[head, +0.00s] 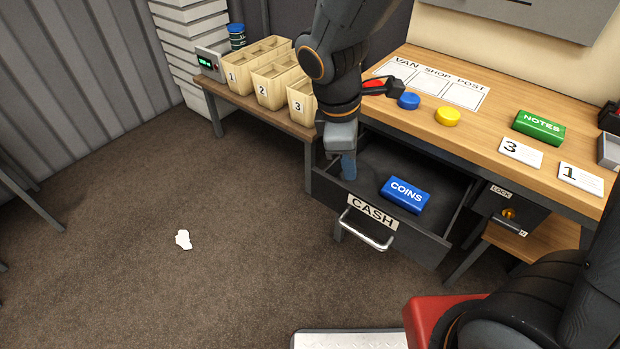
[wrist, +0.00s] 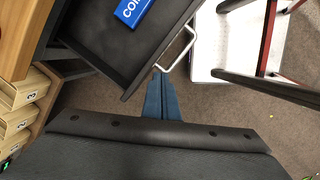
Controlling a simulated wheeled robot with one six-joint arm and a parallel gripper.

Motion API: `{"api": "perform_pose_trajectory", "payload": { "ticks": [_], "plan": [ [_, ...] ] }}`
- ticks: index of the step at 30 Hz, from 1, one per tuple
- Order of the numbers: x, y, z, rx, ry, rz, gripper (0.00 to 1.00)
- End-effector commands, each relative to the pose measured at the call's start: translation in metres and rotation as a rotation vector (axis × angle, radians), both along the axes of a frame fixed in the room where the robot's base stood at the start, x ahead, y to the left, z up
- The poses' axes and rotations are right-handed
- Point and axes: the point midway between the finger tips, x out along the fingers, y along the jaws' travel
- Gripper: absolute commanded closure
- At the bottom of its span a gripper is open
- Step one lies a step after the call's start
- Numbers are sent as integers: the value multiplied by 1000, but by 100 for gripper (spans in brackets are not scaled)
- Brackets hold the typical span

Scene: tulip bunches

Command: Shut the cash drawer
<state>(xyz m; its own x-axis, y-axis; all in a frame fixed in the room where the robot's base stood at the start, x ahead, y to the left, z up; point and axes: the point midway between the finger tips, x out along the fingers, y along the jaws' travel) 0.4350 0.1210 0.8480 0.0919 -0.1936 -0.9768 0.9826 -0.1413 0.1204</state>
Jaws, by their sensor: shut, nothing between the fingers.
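The cash drawer (head: 325,190) stands pulled out under the bench, its front carrying a CASH label (head: 372,212) and a metal handle (head: 366,235). A blue COINS box (head: 405,194) lies inside it. My gripper (head: 348,176) points down near the drawer's left front corner, its bluish fingers closed together and empty. In the wrist view, the fingertips (wrist: 161,76) show beside the drawer's front edge, close to the handle (wrist: 181,47). I cannot tell whether they touch the front.
The bench top (head: 480,125) above holds blue and yellow knobs, a green NOTES box (head: 538,128) and number cards. A lock box (head: 508,212) sits right of the drawer. Numbered bins (head: 255,65) stand at left. Carpet in front-left is clear except a white scrap (head: 183,239).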

Motion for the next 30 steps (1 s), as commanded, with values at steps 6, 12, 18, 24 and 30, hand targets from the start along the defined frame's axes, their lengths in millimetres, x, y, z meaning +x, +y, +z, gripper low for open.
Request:
{"api": "perform_pose_trajectory", "payload": {
  "ticks": [6,12,18,24,30],
  "plan": [
    [16,85,-20,-148,26,681,100],
    [17,126,-26,-228,38,987,100],
    [21,130,-38,-245,41,1042,100],
    [31,121,-71,-244,44,1037,100],
    [42,112,-109,-244,43,1036,100]
  ]
}}
